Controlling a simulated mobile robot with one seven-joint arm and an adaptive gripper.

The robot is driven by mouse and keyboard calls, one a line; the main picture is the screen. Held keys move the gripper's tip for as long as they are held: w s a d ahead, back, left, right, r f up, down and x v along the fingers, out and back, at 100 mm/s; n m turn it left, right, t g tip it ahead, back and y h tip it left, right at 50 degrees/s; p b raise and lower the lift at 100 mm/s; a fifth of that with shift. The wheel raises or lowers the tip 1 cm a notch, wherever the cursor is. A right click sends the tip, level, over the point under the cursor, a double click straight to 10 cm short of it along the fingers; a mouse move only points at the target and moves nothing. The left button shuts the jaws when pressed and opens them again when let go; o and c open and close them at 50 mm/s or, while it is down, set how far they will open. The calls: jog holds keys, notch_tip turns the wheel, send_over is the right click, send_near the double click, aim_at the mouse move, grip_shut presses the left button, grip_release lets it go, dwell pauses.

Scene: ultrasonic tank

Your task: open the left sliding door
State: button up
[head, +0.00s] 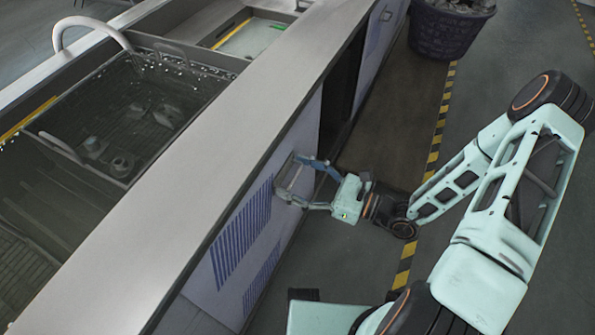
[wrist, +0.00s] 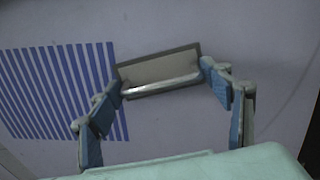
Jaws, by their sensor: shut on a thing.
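The left sliding door (head: 228,258) is a pale panel with blue vent slats on the front of the tank cabinet. It also fills most of the wrist view (wrist: 190,130). Its handle (wrist: 160,72) is a rectangular recess with a light metal bar along the lower edge. My gripper (head: 291,178) is at the door near its right end, and its fingers reach to the two ends of the handle in the wrist view (wrist: 163,78). It is shut on the handle. A dark gap (head: 345,88) shows between this door and the panel farther along the cabinet.
A grey countertop (head: 190,170) runs above the doors, with a wire basket (head: 125,120) in the tank behind it. A brown mat (head: 385,120) lies before the gap. A dark bin (head: 445,32) stands beyond it. Yellow-black floor tape (head: 434,150) borders the mat.

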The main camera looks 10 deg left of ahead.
jog(key=shift+s+a, duration=0.15)
jog(key=shift+s, duration=0.25)
jog(key=o, duration=1.4)
jog(key=v, duration=1.2)
